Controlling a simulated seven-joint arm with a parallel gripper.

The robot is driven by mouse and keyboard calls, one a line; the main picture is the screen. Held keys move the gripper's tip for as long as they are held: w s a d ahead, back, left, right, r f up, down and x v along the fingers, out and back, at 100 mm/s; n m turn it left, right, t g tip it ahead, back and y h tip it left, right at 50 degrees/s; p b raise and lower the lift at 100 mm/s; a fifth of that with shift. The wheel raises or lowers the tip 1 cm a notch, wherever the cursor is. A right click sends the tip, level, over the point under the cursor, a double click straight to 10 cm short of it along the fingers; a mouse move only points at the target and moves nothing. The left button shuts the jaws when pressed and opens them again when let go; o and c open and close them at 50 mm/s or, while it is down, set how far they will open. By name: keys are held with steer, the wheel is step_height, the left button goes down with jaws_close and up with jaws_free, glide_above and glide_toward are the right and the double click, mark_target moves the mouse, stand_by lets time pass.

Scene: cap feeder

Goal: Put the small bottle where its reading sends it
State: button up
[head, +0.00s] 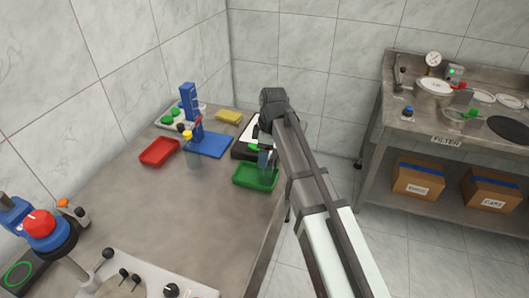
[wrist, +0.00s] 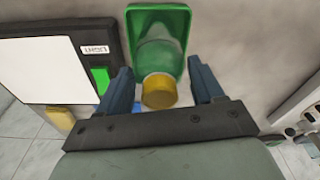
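The small bottle (wrist: 158,56) has a clear body and a yellow cap (wrist: 160,92). In the wrist view it is in the green tray (wrist: 178,14), its cap between my fingers. My gripper (wrist: 163,88) is open, with a gap on each side of the cap. In the head view my gripper (head: 267,158) is low over the green tray (head: 256,184), and I cannot make out the bottle there. The black reader (wrist: 92,34) with a white panel stands beside the tray. Its label seems to read LIGHT, and a green patch (wrist: 100,78) shows next to it.
A red tray (head: 159,152), a blue stand (head: 207,145), another yellow-capped bottle (head: 193,157) and a yellow block (head: 229,117) are on the table. Knobbed equipment (head: 130,282) is at the near left. A filter bench (head: 440,125) stands at right. The middle tabletop is clear.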

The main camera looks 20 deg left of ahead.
steer(key=o, duration=0.3)
steer(key=r, duration=0.4)
steer(key=d+r, duration=0.1)
steer(key=r, duration=0.7)
steer(key=shift+w+d+r, duration=0.15)
steer(key=shift+d, duration=0.05)
